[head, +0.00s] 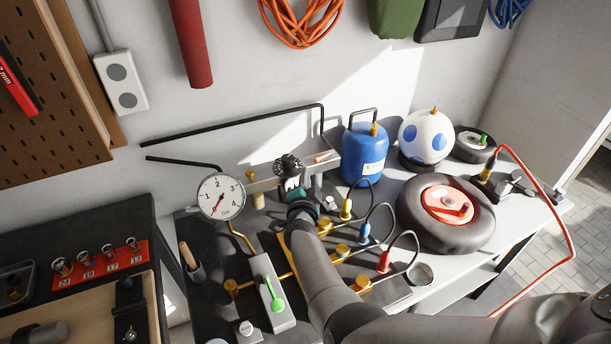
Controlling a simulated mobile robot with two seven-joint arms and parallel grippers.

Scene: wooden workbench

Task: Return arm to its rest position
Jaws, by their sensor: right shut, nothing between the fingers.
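My right arm (330,275) comes in from the lower right and reaches up over the middle of the bench. My right gripper (289,170) is at its far end, past a teal ring, in front of the metal bar beside the round gauge (221,197). It is small and dark here, shut and empty. Whether it touches anything there I cannot tell. The arm hides part of the brass pipework behind it. My left gripper is not in view.
Close by are a grey block with a green lever (273,296), yellow, blue and red hose fittings (384,262) and a blue gas cylinder (365,155). Open air shows above the bench.

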